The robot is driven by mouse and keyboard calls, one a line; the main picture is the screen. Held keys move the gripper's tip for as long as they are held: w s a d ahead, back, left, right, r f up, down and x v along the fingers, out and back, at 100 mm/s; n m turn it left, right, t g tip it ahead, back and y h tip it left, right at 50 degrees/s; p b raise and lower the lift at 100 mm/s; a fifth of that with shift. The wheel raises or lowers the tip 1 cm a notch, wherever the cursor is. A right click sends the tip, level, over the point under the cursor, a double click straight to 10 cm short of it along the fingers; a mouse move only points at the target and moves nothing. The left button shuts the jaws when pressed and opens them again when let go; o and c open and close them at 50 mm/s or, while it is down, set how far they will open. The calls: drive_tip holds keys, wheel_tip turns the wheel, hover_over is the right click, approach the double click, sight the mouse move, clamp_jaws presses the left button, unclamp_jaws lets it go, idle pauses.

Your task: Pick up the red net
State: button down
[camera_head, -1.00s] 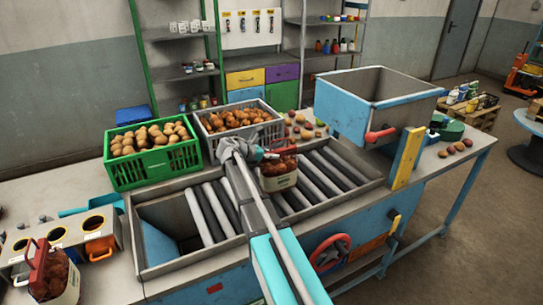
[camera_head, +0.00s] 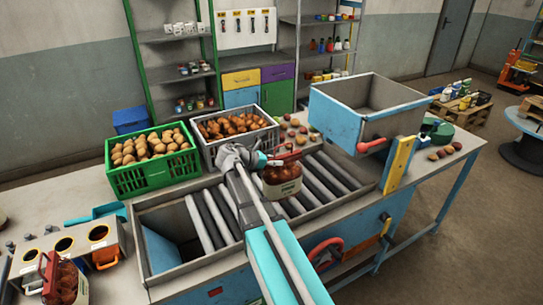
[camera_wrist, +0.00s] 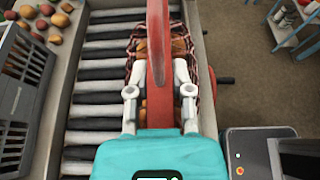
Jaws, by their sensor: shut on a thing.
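A red-handled net bag (camera_head: 282,184) of brown produce with a pale label is at my gripper, over the right-hand roller bed. My gripper (camera_head: 268,160) is shut on its red handle. In the wrist view the red handle (camera_wrist: 158,75) runs between the two fingers of my gripper (camera_wrist: 160,92). The dark-and-red mesh (camera_wrist: 192,75) shows below, partly hidden by the handle and fingers. I cannot tell whether the bag's bottom touches the rollers. A second similar red-handled net bag (camera_head: 64,281) stands at the lower left.
Behind the rollers (camera_head: 325,178) stand a green crate (camera_head: 150,180) and a grey crate (camera_head: 236,143), both full of produce. A blue hopper (camera_head: 340,119) stands at the right, with loose produce (camera_head: 296,124) beside it. A bin with round openings (camera_head: 80,243) is at the left.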

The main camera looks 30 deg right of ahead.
sight(280, 177)
drive_tip(key=shift+s+a+r+p, duration=0.1)
drive_tip(key=shift+s+r+p, duration=0.25)
drive_tip(key=shift+s, duration=0.45)
drive_tip(key=shift+s+a+r+p, duration=0.2)
drive_tip(key=shift+s+r, duration=0.2)
drive_tip(key=shift+s, duration=0.35)
drive_tip(key=shift+s+a+r+p, duration=0.1)
drive_tip(key=shift+s+r+p, duration=0.25)
drive_tip(key=shift+s, duration=0.45)
drive_tip(key=shift+f, duration=0.1)
wheel_tip(280, 177, down, 6)
drive_tip(key=b, duration=0.6)
drive_tip(key=shift+d, duration=0.15)
